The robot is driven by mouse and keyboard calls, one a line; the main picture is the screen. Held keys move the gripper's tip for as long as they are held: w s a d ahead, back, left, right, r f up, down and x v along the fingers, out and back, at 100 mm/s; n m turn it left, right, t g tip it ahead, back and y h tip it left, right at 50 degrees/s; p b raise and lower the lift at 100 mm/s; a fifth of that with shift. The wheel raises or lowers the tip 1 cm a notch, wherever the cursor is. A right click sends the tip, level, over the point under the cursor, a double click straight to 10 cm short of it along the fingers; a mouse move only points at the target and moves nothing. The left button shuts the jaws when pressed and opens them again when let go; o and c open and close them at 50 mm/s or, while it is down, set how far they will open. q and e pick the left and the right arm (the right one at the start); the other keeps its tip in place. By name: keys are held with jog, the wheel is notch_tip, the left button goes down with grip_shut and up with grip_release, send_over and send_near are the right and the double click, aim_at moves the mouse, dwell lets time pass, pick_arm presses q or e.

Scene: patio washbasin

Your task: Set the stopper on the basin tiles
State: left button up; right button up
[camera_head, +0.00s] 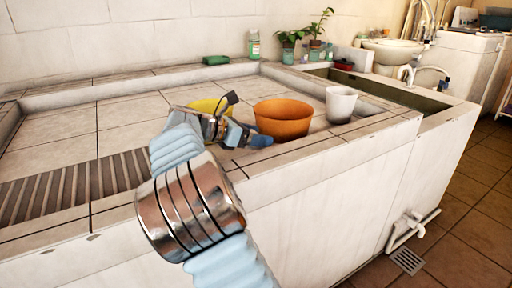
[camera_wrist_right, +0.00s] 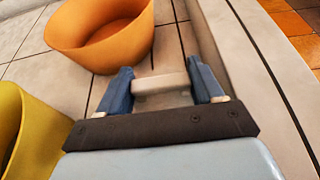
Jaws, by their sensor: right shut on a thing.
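My right gripper (camera_head: 252,138) reaches over the tiled basin floor, beside the orange bowl. In the right wrist view its two blue fingers (camera_wrist_right: 168,88) are closed on a small pale piece, which I take to be the stopper (camera_wrist_right: 160,82). The piece spans the gap between the fingers, with tiles behind it; whether it touches them I cannot tell. In the head view I cannot make it out. The basin tiles (camera_head: 58,131) are pale with dark joints. My left gripper is not in view.
The orange bowl (camera_head: 283,121) is close to the right gripper, with a yellow bowl (camera_head: 211,105) behind the gripper and a white cup (camera_head: 340,103) to the right. The basin's raised front rim (camera_head: 300,150) runs alongside. A green sponge (camera_head: 216,60) lies at the back. The left tiles are clear.

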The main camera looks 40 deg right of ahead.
jog(key=shift+w+d+f+b, duration=0.15)
jog(key=shift+f+b, duration=0.15)
jog(key=shift+f, duration=1.5)
jog(key=o, duration=1)
jog(key=shift+f, duration=0.1)
jog(key=shift+o, duration=0.2)
jog(key=shift+a+r, duration=0.2)
jog(key=p+v, duration=0.1)
jog(key=v, duration=1)
jog(key=shift+w+a, duration=0.1)
jog(key=shift+a, duration=0.2)
